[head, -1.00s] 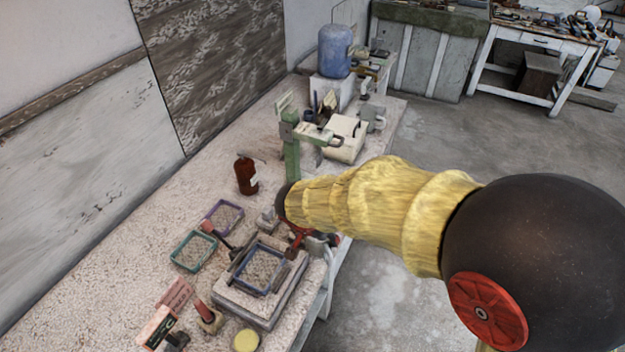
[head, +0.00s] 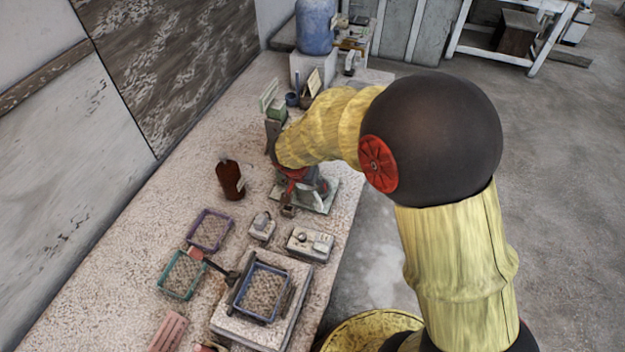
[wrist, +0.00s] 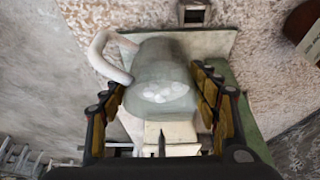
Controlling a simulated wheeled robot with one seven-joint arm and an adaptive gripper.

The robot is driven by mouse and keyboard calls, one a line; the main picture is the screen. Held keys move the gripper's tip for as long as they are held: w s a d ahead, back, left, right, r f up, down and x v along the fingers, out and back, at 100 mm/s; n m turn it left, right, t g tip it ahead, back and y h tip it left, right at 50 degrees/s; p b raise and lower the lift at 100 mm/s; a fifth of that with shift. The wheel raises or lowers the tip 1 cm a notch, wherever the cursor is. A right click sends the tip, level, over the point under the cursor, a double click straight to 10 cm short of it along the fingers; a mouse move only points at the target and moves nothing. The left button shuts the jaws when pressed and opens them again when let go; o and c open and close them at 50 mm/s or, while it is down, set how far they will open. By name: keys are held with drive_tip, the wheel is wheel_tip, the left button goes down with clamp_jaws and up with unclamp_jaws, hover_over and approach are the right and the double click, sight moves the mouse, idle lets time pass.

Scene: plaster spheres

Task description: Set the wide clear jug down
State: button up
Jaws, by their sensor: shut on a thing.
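The clear jug (wrist: 160,85) sits between my fingers in the wrist view, with a pale curved handle (wrist: 98,52) at its left and whitish lumps or glints showing in it. My gripper (wrist: 157,80) is shut on its sides. Behind the jug lies the pale board (wrist: 218,42) of the green stand. In the head view my gripper (head: 302,186) is over that board (head: 328,200), and my arm and gripper hide most of the jug. I cannot tell whether the jug touches the board.
A brown bottle (head: 230,180) stands left of the board. A purple tray (head: 210,230), a green tray (head: 182,275) and a blue tray (head: 263,292) lie nearer. A small grey device (head: 310,243) sits near the bench's right edge.

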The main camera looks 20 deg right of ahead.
drive_tip(key=shift+w+d+f, duration=0.3)
drive_tip(key=shift+w+d, duration=0.1)
drive_tip(key=shift+w, duration=0.15)
drive_tip(key=shift+w+d+f, duration=0.3)
drive_tip(key=shift+w+d, duration=0.05)
drive_tip(key=shift+w, duration=0.2)
drive_tip(key=shift+w+d+f+b, duration=0.3)
drive_tip(key=shift+w+d+f, duration=0.55)
drive_tip(key=shift+w+f, duration=0.3)
drive_tip(key=shift+r, duration=0.15)
drive_tip(key=shift+f, duration=0.2)
drive_tip(key=o, duration=1.8)
drive_tip(key=shift+s, duration=0.1)
